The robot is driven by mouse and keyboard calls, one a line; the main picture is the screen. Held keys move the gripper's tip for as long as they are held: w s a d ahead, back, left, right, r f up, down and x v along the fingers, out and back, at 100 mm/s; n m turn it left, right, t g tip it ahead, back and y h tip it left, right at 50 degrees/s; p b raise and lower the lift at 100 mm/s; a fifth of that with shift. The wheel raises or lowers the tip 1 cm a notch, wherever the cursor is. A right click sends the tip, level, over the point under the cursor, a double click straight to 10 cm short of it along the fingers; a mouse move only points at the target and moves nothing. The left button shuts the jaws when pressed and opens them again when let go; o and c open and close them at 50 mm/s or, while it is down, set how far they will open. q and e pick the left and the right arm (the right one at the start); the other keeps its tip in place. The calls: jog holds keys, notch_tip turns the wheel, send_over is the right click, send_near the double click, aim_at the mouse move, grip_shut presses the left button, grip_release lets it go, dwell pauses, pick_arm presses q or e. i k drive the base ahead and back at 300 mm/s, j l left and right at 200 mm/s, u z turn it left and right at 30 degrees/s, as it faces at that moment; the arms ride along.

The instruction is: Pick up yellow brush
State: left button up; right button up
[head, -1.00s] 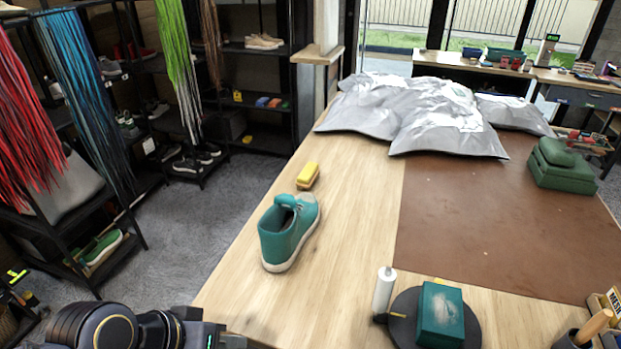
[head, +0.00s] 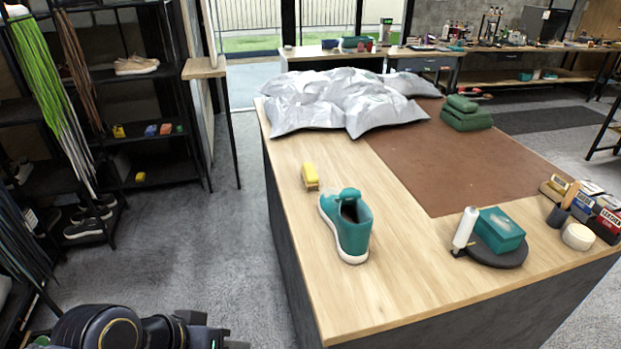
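The yellow brush (head: 310,177) lies on the wooden table (head: 345,297) near its left edge, yellow on top with a darker underside. A teal sneaker (head: 346,226) with a white sole stands just in front of it, apart from it. Part of my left arm shows at the bottom left, off the table and well short of the brush. The fingers of my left gripper cannot be made out; only a dark grey end (head: 215,338) shows at the bottom edge. My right gripper is not in view.
Grey plastic bags (head: 345,100) cover the table's far end. A brown mat (head: 440,155) lies mid-table with green folded cloths (head: 466,114). A white bottle (head: 465,229) and a teal box (head: 499,230) on a dark round stand are at right. Shelves (head: 150,125) stand left across open floor.

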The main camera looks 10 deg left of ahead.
aim_at(309, 177)
jog(key=j+z, duration=0.3)
jog(key=j, duration=0.3)
jog(key=j+z, duration=0.25)
jog(key=j, duration=0.3)
jog(key=k+j+z, duration=0.15)
jog(key=j+z, duration=0.15)
jog(key=j, duration=0.25)
jog(key=i+j+z, duration=0.5)
jog(key=j+z, duration=0.25)
jog(key=i+j+z, duration=0.25)
jog(key=j, duration=0.2)
jog(key=k+l, duration=0.05)
jog(key=k, duration=0.05)
